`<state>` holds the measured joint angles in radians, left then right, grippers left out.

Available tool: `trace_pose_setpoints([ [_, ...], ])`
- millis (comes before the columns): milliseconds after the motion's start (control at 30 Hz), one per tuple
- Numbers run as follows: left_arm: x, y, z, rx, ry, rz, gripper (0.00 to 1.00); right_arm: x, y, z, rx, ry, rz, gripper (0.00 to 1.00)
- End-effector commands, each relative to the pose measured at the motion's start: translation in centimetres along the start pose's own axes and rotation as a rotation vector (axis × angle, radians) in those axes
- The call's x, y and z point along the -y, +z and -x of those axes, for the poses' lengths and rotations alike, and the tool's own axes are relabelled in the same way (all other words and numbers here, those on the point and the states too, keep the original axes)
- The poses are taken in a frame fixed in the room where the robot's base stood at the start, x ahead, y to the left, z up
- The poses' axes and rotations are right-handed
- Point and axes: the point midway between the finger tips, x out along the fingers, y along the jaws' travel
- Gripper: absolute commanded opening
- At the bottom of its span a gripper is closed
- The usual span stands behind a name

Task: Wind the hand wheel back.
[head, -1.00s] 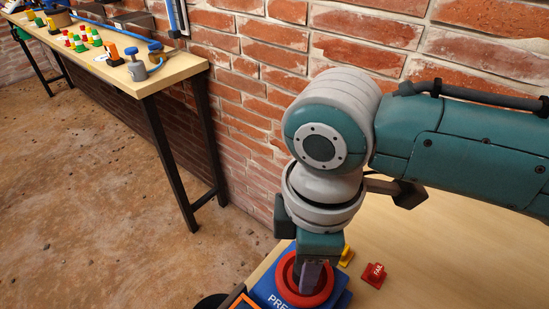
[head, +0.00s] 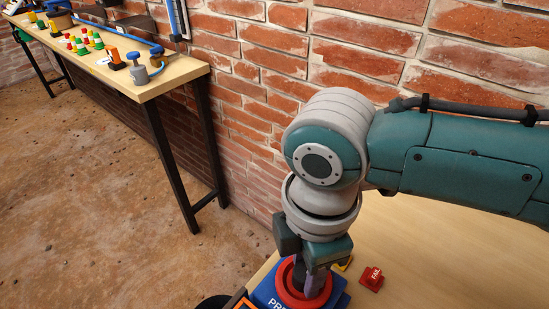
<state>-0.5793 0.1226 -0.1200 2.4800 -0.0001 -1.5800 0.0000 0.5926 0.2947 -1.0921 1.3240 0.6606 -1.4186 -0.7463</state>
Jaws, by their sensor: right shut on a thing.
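The red hand wheel (head: 290,297) lies on a blue unit (head: 263,291) with white lettering, near the bottom of the head view. My right gripper (head: 308,284) points down at the wheel and is shut on it; my wrist and fingers cover part of the wheel. The exact grip point on the wheel is partly hidden. My left gripper is not in view.
The unit stands on a wooden table (head: 440,262) against a brick wall (head: 460,60). A second bench (head: 160,85) at upper left holds several small coloured parts. Brown floor lies between.

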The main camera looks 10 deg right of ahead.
Motion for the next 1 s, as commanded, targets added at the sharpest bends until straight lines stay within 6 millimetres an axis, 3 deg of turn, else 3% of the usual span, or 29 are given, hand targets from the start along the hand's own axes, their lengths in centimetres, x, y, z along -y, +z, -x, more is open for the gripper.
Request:
trace_pose_setpoints([
  [1000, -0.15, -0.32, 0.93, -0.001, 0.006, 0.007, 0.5, -0.04, 0.01, -0.01, 0.001, 0.0, 0.967, 0.0],
])
